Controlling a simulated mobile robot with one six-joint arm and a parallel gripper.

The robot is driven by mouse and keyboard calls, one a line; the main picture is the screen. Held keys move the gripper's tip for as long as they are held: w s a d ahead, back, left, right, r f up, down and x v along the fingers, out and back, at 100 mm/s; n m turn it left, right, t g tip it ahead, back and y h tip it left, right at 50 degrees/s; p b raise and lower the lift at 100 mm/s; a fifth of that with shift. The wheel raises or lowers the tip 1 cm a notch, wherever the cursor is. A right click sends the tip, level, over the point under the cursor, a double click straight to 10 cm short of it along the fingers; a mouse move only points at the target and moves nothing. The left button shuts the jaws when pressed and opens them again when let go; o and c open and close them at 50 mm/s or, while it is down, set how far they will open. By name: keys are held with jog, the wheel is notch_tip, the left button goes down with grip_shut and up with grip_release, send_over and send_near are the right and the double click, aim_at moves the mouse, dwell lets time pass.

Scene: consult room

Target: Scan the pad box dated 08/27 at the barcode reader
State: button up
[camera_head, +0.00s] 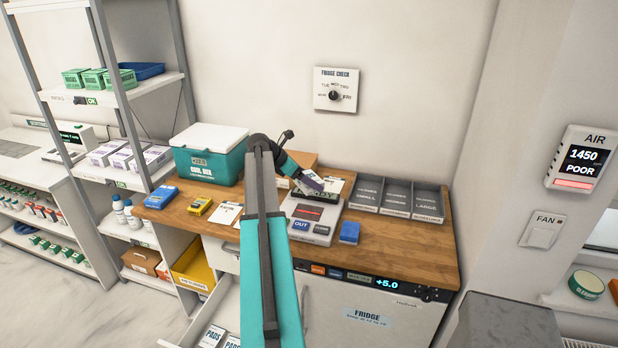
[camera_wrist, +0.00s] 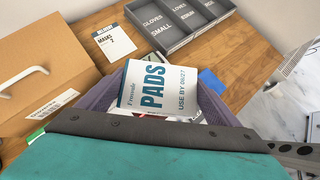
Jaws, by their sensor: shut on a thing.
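My gripper (camera_head: 309,184) is shut on a white and blue pad box (camera_wrist: 158,88). In the wrist view the box sits between the two fingers, its face reading PADS and USE BY 08/27. In the head view the gripper is over the back part of the barcode reader (camera_head: 325,231), a pale grey unit with a dark, red-lit window and buttons on the counter. The held box is small and partly hidden by the fingers there. I cannot tell whether it touches the reader. Other pad boxes (camera_head: 212,336) lie in the open drawer below.
A grey glove tray (camera_head: 398,212) stands right of the reader and a blue box (camera_head: 349,232) near its front. A tan box with a handle (camera_wrist: 38,62) stands close by. The counter's right front (camera_head: 410,252) is clear.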

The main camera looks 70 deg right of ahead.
jog(key=shift+f+b, duration=2.85)
jog(key=shift+f, duration=1.15)
jog(key=shift+r+p, duration=3.55)
jog(key=shift+r, duration=1)
